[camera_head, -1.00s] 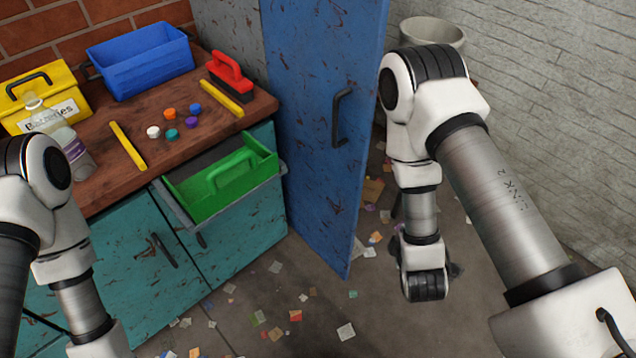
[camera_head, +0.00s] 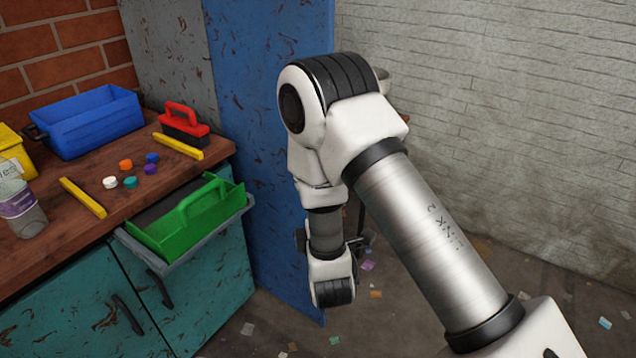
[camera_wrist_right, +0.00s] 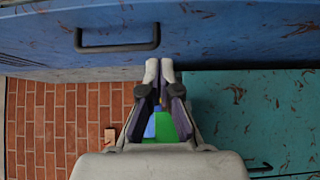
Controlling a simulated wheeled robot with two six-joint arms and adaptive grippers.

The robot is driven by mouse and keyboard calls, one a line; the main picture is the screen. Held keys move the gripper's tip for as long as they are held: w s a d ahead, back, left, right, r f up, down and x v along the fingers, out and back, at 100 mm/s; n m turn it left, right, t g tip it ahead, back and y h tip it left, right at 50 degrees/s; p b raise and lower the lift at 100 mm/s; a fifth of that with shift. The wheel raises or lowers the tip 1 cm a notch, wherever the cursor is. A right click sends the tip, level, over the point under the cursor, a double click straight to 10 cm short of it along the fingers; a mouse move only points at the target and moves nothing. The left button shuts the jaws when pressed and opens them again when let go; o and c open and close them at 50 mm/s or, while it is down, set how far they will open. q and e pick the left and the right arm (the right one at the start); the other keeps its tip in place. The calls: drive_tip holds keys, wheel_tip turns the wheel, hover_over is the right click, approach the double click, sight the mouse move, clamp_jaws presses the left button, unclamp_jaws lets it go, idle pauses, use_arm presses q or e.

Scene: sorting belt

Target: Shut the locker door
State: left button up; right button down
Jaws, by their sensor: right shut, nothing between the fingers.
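The blue locker door (camera_head: 250,130) stands open, jutting out from the grey locker (camera_head: 165,45) beside the workbench. My right arm covers its far side and its handle in the head view. In the right wrist view the door (camera_wrist_right: 230,35) fills the top, with its dark bar handle (camera_wrist_right: 115,45) at the upper left. My right gripper (camera_wrist_right: 159,72) is shut and empty, its fingertips overlapping the door's edge in the picture. Whether they touch it I cannot tell. In the head view the right fingers are mostly hidden behind the wrist. My left gripper is out of view.
A wooden workbench (camera_head: 40,235) stands left, with a blue bin (camera_head: 90,125), red brush (camera_head: 185,122) and bottle caps. A green tote (camera_head: 190,220) sits in the pulled-out drawer. Paper scraps litter the floor. A white brick wall (camera_head: 510,110) closes off the right.

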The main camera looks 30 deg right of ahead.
drive_tip(key=w+d, duration=0.6)
drive_tip(key=shift+w, duration=0.3)
drive_tip(key=shift+d, duration=0.25)
